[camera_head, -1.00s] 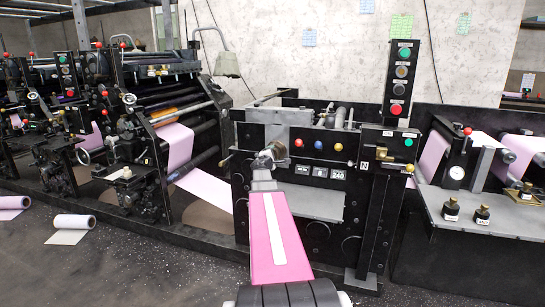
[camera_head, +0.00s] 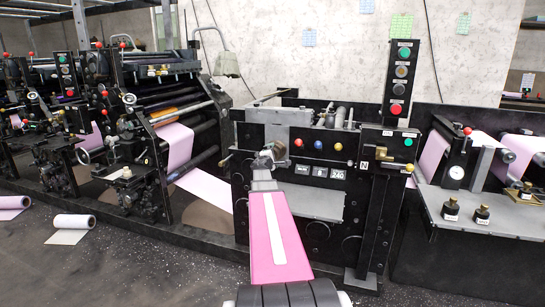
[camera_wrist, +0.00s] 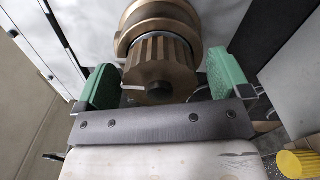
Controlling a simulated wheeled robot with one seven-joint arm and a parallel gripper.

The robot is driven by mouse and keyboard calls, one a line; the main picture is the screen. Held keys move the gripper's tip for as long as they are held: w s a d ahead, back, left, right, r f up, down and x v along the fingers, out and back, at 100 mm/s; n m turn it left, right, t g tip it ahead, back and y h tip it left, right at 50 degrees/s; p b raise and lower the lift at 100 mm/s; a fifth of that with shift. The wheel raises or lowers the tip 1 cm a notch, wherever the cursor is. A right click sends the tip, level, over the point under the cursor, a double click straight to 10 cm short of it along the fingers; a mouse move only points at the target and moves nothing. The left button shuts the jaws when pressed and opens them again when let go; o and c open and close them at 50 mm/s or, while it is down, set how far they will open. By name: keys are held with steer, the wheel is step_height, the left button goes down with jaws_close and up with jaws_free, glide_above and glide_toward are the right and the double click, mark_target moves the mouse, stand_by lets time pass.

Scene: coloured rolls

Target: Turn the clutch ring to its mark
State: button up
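The clutch ring is a ribbed bronze ring (camera_wrist: 160,58) in the wrist view, in front of a wider smooth bronze collar (camera_wrist: 160,22). A dark round hub (camera_wrist: 159,92) shows at its near end, with a small pale pointer (camera_wrist: 134,87) sticking out to the left. My gripper (camera_wrist: 164,78) is open, with one green pad left of the ring and one right of it. The pads look apart from the ring, with narrow gaps. In the head view my gripper (camera_head: 266,160) is at the machine's front panel and largely covers the ring. I cannot make out the mark.
The black machine (camera_head: 342,262) has red, blue and yellow knobs (camera_head: 318,145) and counter windows (camera_head: 320,172) right of my gripper. A button column (camera_head: 398,85) stands above. A yellow knob (camera_wrist: 297,163) is at lower right in the wrist view. Paper rolls (camera_head: 74,221) lie on the left floor.

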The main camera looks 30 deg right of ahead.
steer(key=v, duration=1)
steer(key=shift+s+a, duration=0.25)
steer(key=shift+s, duration=0.05)
steer(key=s+a+f+m+g+y, duration=0.3)
steer(key=s+a+f+m+g, duration=0.1)
steer(key=a+f, duration=0.45)
steer(key=s+a+f+m+g+y, duration=0.3)
steer(key=s+a+f+m, duration=0.15)
steer(key=a+f, duration=0.4)
steer(key=s+a+f+m+g+y, duration=0.1)
steer(key=s+a+f+y, duration=0.3)
steer(key=a, duration=0.6)
steer(key=s+a+f+m+g+y, duration=0.1)
steer(key=s+a+f+g+y, duration=0.2)
steer(key=a, duration=0.7)
steer(key=shift+s+f+g+y, duration=0.3)
steer(key=shift+s+f+y, duration=0.1)
steer(key=shift+s+f, duration=0.55)
